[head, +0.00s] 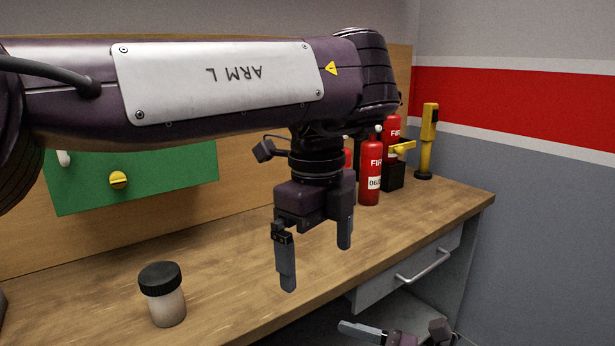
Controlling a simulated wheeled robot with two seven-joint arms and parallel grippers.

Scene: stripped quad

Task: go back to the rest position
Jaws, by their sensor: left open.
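My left arm crosses the upper part of the head view from the left, with a plate lettered "ARM L". My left gripper (316,262) hangs down from it over the wooden workbench (235,270). Its two fingers are apart with nothing between them. Parts of my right gripper (375,333) show at the bottom edge, low in front of the bench. Most of it is cut off, so I cannot tell its jaw state.
A jar with a black lid (165,293) stands on the bench, left of my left gripper. Red fire extinguishers (371,172), a black box (394,178) and a yellow post-like device (428,140) stand at the back right. A green panel (75,190) is behind. A drawer (415,268) is below.

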